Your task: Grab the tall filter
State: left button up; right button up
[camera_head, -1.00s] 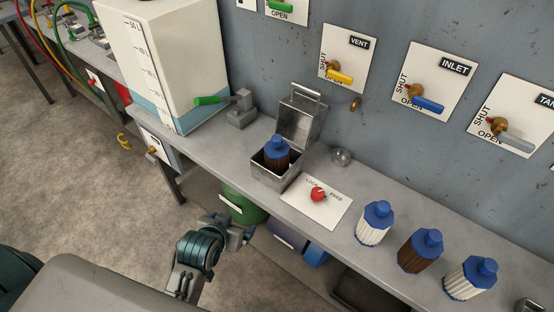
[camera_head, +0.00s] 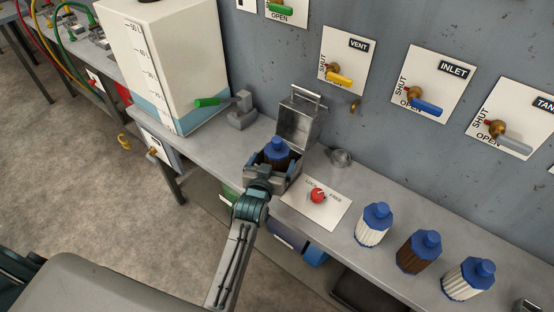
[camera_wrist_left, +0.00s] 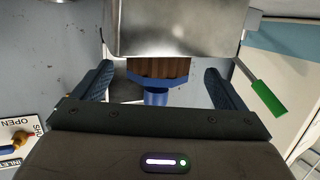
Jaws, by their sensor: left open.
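A brown ribbed filter with a blue cap (camera_head: 277,150) stands in an open metal box (camera_head: 292,172) on the bench. In the left wrist view the brown filter (camera_wrist_left: 157,68) shows between my finger pads, its blue cap toward the camera. My left gripper (camera_head: 268,172) is open at the box's front, with its fingers on either side of the filter; I cannot tell whether they touch it. Three more blue-capped filters stand to the right: a white one (camera_head: 373,226), a brown one (camera_head: 418,253) and a white one (camera_head: 467,280). My right gripper is out of view.
The box's raised lid (camera_head: 298,122) stands behind the filter. A red knob (camera_head: 317,195) on a white plate is right of the box. A large white tank (camera_head: 165,60) and a green-handled valve (camera_head: 215,101) are to the left. Wall valves line the back.

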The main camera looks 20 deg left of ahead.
aim_at(277, 153)
pick_arm(q)
jog(key=shift+w+p, duration=0.4)
jog(key=shift+w, duration=0.3)
jog(key=w, duration=0.2)
jog(key=w+f+p, duration=0.1)
jog(key=shift+w+f, duration=0.15)
jog(key=shift+w, duration=0.25)
jog(key=shift+s, duration=0.1)
jog(key=shift+c, duration=0.2)
jog(key=c, duration=1.1)
jog(key=shift+c, duration=0.3)
